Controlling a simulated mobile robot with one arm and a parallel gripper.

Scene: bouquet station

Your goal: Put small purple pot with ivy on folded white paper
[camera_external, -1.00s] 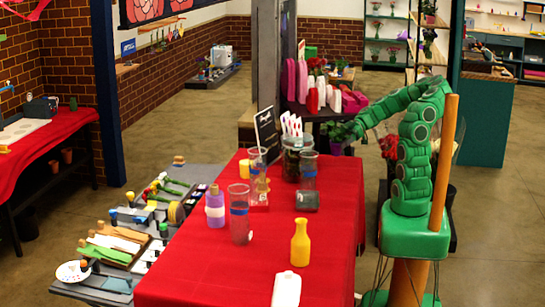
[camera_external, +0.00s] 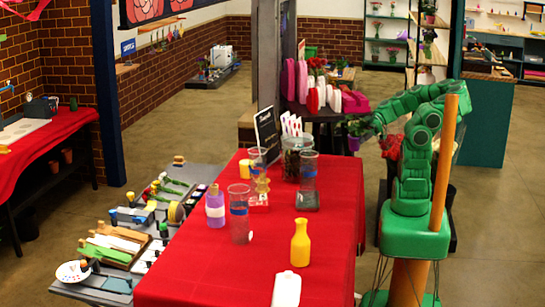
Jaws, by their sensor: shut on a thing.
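My gripper (camera_external: 370,124) is at the end of the green arm, beyond the right back corner of the red table. It is shut on the small purple pot with ivy. The pot's purple side (camera_external: 354,143) shows just below the green ivy leaves (camera_external: 356,127). The pot looks upright and held in the air; the fingers are too small to make out. A white flat-looking object (camera_external: 286,289), perhaps the folded white paper, lies at the near edge of the red table, far from my gripper. Its folds cannot be made out.
The red table (camera_external: 190,283) holds a yellow vase (camera_external: 300,243), a purple-banded bottle (camera_external: 215,206), a clear blue-banded cylinder (camera_external: 239,215), more glass vases and a yellow cup (camera_external: 244,169). A grey tool bench (camera_external: 95,292) stands left.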

